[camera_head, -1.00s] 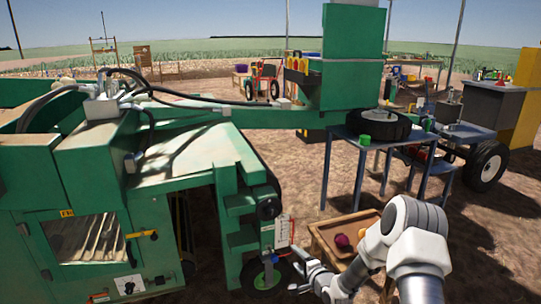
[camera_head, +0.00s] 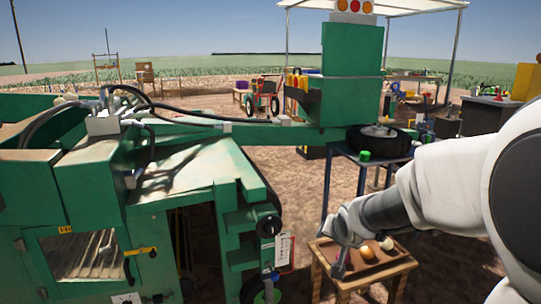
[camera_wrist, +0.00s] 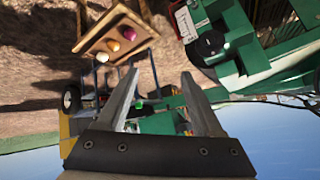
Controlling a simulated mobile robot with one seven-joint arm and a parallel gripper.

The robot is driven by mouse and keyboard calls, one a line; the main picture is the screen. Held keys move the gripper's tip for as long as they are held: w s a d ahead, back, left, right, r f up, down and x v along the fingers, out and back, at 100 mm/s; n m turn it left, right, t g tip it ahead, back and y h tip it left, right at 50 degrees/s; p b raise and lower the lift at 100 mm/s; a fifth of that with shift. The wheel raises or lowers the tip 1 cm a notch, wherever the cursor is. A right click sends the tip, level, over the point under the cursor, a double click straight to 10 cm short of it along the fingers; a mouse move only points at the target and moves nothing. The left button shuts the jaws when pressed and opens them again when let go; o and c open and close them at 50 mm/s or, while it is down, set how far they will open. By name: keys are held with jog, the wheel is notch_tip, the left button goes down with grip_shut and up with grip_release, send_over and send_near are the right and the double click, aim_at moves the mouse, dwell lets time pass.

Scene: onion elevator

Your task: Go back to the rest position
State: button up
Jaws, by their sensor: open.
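My gripper is open and empty in the wrist view (camera_wrist: 163,88), its two grey fingers spread apart with nothing between them. In the head view my arm comes in from the right and its end hangs over the left part of the wooden tray (camera_head: 402,268); the fingers are hard to make out there. The tray holds an orange onion (camera_head: 367,252) and a white onion (camera_head: 387,243). The wrist view, turned upside down, shows the tray (camera_wrist: 88,44) at upper left, apart from the fingers, with a dark red onion (camera_wrist: 132,58) also in it.
A large green machine (camera_head: 170,180) fills the left. A blue metal table (camera_head: 345,158) with a tyre (camera_head: 380,140) and a green cup (camera_head: 365,155) stands behind the tray. Bare soil is free at lower right.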

jog(key=s+r+n+g, duration=0.2)
jog(key=s+r, duration=0.1)
jog(key=s, duration=1.1)
jog(key=s+r+n+g, duration=0.1)
jog(key=s+r+n, duration=0.25)
jog(key=s, duration=1.05)
notch_tip(320, 180, up, 28)
jog(key=p, duration=2.8)
jog(key=shift+a+r+m, duration=0.2)
jog(key=shift+a+m, duration=0.15)
jog(key=shift+a, duration=0.1)
